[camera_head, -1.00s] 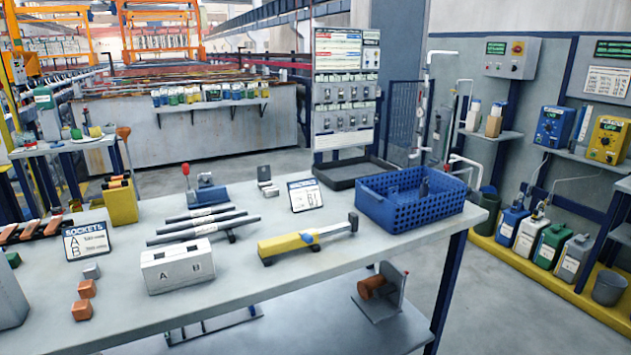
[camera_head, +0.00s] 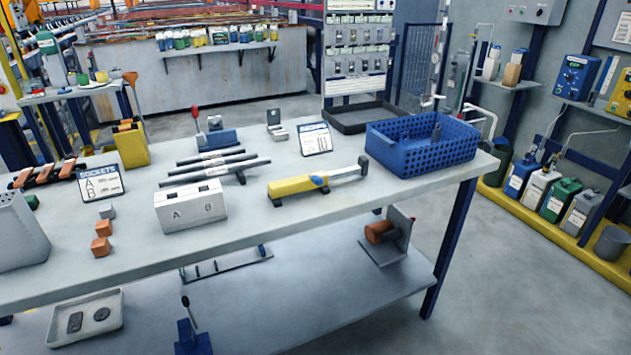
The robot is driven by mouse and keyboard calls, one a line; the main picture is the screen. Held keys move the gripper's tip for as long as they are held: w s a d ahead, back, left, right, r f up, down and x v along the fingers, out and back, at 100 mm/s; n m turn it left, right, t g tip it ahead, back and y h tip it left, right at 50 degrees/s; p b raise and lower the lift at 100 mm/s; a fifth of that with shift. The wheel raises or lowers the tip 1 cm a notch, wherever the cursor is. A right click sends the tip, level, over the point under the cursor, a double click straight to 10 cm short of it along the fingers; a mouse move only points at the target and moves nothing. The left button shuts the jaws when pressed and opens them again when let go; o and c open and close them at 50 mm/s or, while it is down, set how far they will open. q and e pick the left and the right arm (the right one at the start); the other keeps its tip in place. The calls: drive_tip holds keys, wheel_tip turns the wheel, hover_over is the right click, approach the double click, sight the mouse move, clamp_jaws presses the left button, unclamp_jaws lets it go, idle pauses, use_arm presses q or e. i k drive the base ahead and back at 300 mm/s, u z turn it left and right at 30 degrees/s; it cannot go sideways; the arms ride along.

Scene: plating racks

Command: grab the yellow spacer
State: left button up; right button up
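A long yellow piece (camera_head: 292,185) lies on the grey workbench (camera_head: 120,262), right of the white block marked A and B. A yellow upright box (camera_head: 133,149) with dark and orange pieces on top stands farther back on the left. Neither of my grippers is in view.
The white A/B block (camera_head: 190,206) stands left of the yellow piece, with dark rods (camera_head: 212,160) behind it. A blue basket (camera_head: 422,146) stands at the right end. Orange cubes (camera_head: 101,246) lie on the left. A lower shelf holds a white tray (camera_head: 86,318).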

sight(277, 189)
drive_tip(key=u, duration=1.9)
drive_tip(key=i, duration=1.2)
drive_tip(key=z, duration=2.45)
drive_tip(key=i, duration=0.2)
drive_tip(key=u, duration=0.15)
